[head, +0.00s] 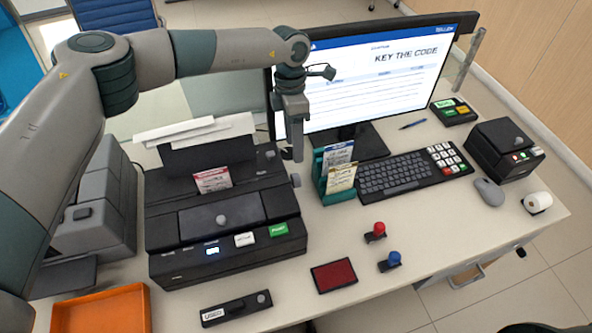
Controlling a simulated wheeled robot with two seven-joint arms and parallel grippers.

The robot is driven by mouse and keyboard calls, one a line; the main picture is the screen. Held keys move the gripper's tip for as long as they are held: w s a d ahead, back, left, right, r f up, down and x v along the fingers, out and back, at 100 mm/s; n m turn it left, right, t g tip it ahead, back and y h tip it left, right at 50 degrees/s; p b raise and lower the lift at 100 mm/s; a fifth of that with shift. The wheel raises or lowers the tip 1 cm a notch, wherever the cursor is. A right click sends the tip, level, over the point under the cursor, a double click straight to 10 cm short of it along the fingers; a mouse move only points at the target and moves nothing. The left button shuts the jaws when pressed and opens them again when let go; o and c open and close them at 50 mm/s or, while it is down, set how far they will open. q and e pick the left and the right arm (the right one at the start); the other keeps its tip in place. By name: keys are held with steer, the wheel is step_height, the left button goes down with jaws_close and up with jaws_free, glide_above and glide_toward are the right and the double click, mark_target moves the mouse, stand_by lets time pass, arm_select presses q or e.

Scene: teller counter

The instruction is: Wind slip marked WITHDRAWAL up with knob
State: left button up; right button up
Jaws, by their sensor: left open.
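A slip with a red heading band (212,180) stands in the slot of the black printer (160,222); its print is too small to read for certain. A grey knob (295,181) sits on the printer's right side. Another small round grey knob (222,219) is on the printer's front cover. My left gripper (297,157) is open and points down just above and behind the side knob, apart from it, with nothing seen between its fingers. My right gripper is not in view.
A green holder (323,183) with slips stands just right of the side knob. Behind are the monitor (390,70) and keyboard (405,175). Red (376,231) and blue (390,261) stamps, a red pad (334,275) and an orange tray (100,310) lie in front.

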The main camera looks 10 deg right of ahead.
mark_target(296, 175)
arm_select(q)
steer(key=f+p, duration=0.1)
steer(key=f, duration=0.2)
steer(key=s+f+p, duration=0.1)
steer(key=f, duration=0.2)
steer(key=f+p, duration=0.1)
steer(key=f, duration=0.2)
steer(key=shift+s+d+f+p, duration=0.15)
steer(key=shift+s+f+p, duration=0.15)
steer(key=shift+f, duration=0.05)
steer(key=shift+s+f, duration=0.1)
steer(key=shift+f, duration=0.7)
steer(key=c, duration=1)
